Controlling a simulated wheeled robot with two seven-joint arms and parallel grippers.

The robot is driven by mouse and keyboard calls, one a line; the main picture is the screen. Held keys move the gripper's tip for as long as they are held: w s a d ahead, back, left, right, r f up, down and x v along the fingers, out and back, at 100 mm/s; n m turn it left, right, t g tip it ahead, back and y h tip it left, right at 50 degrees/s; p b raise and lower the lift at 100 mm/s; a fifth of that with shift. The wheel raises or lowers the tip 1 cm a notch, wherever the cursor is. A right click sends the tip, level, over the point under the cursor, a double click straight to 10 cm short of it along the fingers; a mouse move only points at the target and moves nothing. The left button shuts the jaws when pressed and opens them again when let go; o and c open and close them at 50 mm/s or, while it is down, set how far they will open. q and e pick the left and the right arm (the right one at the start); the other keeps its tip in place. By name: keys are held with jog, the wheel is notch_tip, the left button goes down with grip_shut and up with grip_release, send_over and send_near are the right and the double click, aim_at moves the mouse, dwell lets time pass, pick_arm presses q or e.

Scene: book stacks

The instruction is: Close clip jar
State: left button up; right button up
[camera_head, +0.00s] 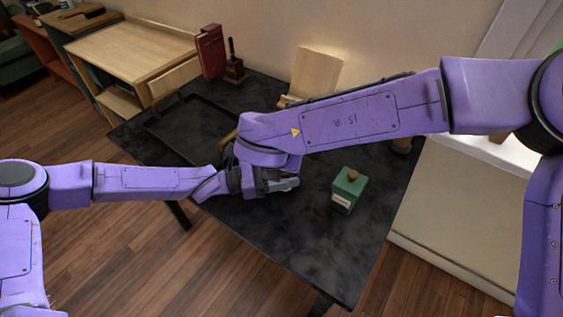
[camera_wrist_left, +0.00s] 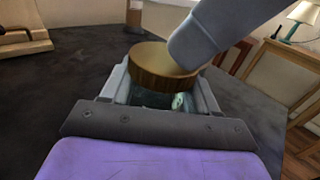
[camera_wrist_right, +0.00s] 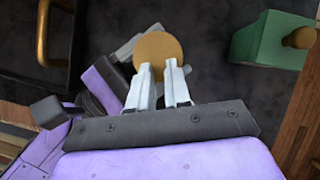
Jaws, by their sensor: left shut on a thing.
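The clip jar shows in the left wrist view as a clear glass body (camera_wrist_left: 150,98) under a round golden-brown lid (camera_wrist_left: 150,64). My left gripper (camera_wrist_left: 160,92) is shut on the jar, one finger on each side of the glass below the lid. In the right wrist view the lid (camera_wrist_right: 159,50) lies at the fingertips of my right gripper (camera_wrist_right: 160,70). Its fingers are slightly apart with a narrow gap. In the left wrist view a right finger overlaps the lid's top; I cannot tell whether it touches. In the head view my arms hide the jar.
A green box-like container (camera_head: 347,190) with a round knob stands right of the grippers on the dark table (camera_head: 290,240). A dark tray (camera_head: 165,130) with brass handles lies to the left. A red book (camera_head: 211,52) and a wooden stand (camera_head: 318,72) are at the back.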

pick_arm(q)
jog(key=shift+s+r, duration=0.1)
jog(key=shift+r, duration=0.05)
jog(key=o, duration=1.6)
pick_arm(e)
jog(key=v, duration=0.4)
pick_arm(q)
jog(key=shift+a, duration=0.1)
jog(key=shift+a, duration=0.35)
jog(key=v, duration=0.9)
jog(key=shift+b, duration=0.35)
jog(key=shift+a, duration=0.3)
pick_arm(e)
jog(key=shift+f, duration=0.4)
pick_arm(q)
jog(key=shift+s, duration=0.1)
pick_arm(e)
jog(key=shift+a, duration=0.1)
